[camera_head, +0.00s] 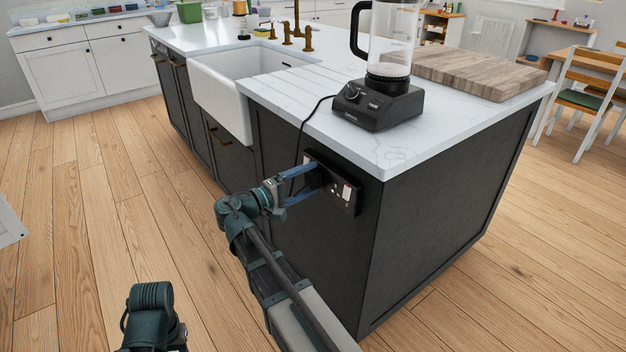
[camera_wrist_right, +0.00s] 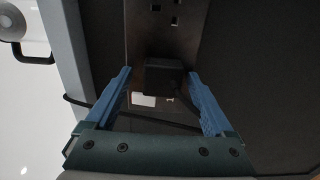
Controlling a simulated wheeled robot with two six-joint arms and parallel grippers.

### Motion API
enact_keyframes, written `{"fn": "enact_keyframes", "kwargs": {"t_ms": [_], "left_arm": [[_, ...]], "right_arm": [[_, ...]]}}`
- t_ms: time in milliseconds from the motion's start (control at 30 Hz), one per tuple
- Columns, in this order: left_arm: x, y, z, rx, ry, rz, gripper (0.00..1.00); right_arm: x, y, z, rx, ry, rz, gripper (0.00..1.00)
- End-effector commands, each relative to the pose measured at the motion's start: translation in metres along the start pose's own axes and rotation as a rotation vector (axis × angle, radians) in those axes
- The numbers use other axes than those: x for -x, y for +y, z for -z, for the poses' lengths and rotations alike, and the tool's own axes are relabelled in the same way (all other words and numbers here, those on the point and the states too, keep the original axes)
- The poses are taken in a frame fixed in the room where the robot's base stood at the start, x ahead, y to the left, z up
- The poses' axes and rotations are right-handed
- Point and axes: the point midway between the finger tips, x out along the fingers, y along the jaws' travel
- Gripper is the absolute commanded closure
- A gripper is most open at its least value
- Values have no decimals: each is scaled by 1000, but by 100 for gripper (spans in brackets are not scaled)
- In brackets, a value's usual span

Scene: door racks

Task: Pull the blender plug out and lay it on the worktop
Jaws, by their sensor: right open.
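The blender (camera_head: 384,88) stands on the white worktop (camera_head: 440,127), near its front edge. Its black cord (camera_head: 302,130) hangs over the edge to the socket plate (camera_head: 345,192) on the dark island side. The black plug (camera_wrist_right: 163,74) sits against the socket plate in the right wrist view (camera_wrist_right: 160,38). My right gripper (camera_head: 311,180) is at the socket with its blue fingers open, one on each side of the plug, with gaps visible in the wrist view. In the head view the fingers mostly hide the plug. My left gripper is out of view.
A wooden board (camera_head: 482,72) lies behind the blender. A white sink (camera_head: 222,95) is set in the island to the left. The worktop in front of the blender and to its right is bare. The wooden floor (camera_head: 90,220) on the left is clear.

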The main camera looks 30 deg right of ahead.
Motion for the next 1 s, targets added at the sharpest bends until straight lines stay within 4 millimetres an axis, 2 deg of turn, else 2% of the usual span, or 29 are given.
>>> {"fn": "enact_keyframes", "kwargs": {"t_ms": [767,1000], "left_arm": [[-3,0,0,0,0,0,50],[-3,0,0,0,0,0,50]], "right_arm": [[0,-3,0,0,0,0,12],[0,-3,0,0,0,0,56]]}}
